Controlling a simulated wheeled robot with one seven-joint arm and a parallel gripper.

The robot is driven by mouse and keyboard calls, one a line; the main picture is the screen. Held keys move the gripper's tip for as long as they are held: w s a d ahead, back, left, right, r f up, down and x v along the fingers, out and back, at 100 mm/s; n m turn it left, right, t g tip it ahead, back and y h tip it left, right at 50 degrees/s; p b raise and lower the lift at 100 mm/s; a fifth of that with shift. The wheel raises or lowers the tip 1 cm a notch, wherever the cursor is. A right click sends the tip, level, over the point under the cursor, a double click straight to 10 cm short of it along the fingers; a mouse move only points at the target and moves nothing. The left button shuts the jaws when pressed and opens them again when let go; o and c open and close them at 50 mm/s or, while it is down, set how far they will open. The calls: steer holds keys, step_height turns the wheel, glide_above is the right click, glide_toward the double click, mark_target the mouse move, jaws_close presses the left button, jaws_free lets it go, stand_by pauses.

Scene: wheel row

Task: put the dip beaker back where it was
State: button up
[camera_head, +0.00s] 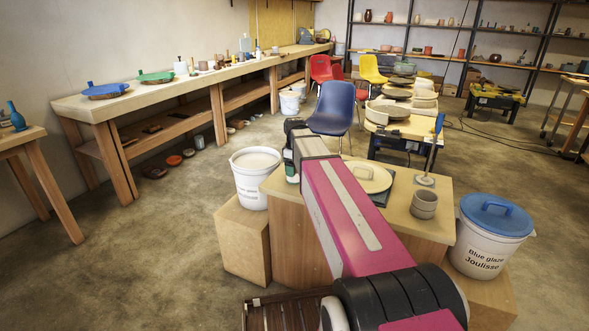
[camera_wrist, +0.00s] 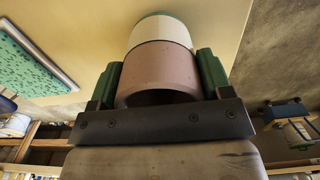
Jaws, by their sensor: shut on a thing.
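In the wrist view my gripper (camera_wrist: 160,76) has its two green fingers closed on the sides of a round beaker (camera_wrist: 158,60), which I take to be the dip beaker. Its near part is dull pinkish-brown with a dark opening towards the camera; its far part is cream with a green edge.
A grey cup (camera_head: 424,204) and a round cream disc (camera_head: 367,177) stand on the wooden box (camera_head: 440,228). A white bucket (camera_head: 253,178) is left, a blue-lidded glaze bucket (camera_head: 490,240) right. A teal speckled board (camera_wrist: 28,62) shows in the wrist view. Floor at left is clear.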

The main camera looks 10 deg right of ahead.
steer(key=shift+f, duration=0.15)
steer(key=o, duration=1)
step_height(320, 180, up, 12)
steer(key=shift+r, duration=0.1)
stand_by(0.4)
